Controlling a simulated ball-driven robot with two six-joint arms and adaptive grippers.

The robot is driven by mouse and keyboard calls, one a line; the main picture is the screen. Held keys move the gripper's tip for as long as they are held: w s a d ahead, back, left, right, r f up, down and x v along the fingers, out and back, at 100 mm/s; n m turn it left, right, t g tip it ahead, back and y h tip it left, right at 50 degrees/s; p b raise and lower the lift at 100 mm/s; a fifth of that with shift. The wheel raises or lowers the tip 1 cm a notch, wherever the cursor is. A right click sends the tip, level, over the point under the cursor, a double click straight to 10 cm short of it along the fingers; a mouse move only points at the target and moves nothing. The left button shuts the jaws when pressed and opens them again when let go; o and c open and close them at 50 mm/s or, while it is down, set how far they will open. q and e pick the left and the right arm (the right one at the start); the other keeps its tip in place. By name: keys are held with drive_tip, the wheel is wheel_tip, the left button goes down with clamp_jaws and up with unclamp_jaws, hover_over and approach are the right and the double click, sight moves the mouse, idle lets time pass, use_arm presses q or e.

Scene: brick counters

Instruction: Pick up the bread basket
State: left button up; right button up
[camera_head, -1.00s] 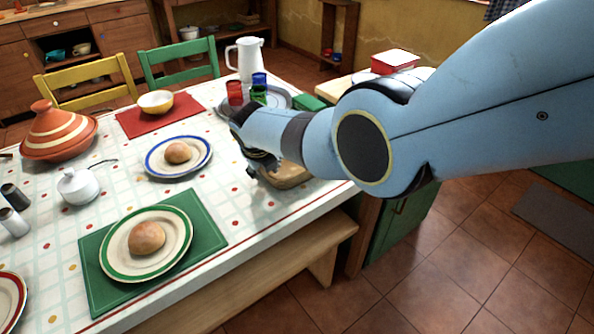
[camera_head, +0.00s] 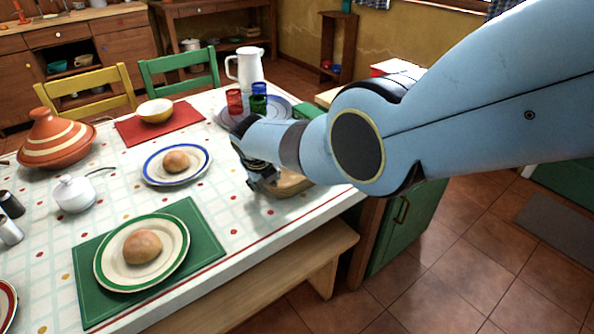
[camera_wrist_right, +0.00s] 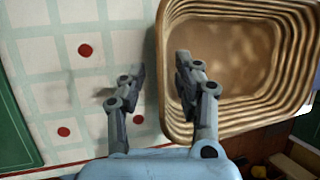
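The bread basket (camera_head: 290,186) is a tan woven basket near the table's right edge, partly hidden behind my right arm in the head view. In the right wrist view, the basket (camera_wrist_right: 240,70) fills the upper right and looks empty, with a brown inside. My right gripper (camera_head: 262,183) is at the basket's left side, pointing down. In the wrist view, the right gripper (camera_wrist_right: 160,78) is open, with one finger outside the basket's left wall and the other over its inside. The rim lies between them, and contact cannot be told. My left gripper is not in view.
A plate with cups (camera_head: 240,120) and a white jug (camera_head: 245,65) stand behind the basket. A plate with a bun (camera_head: 177,163) lies to its left, and another on a green mat (camera_head: 205,235). A wooden bench (camera_head: 290,265) runs along the table's near side.

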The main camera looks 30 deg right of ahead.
clamp_jaws()
idle(0.7)
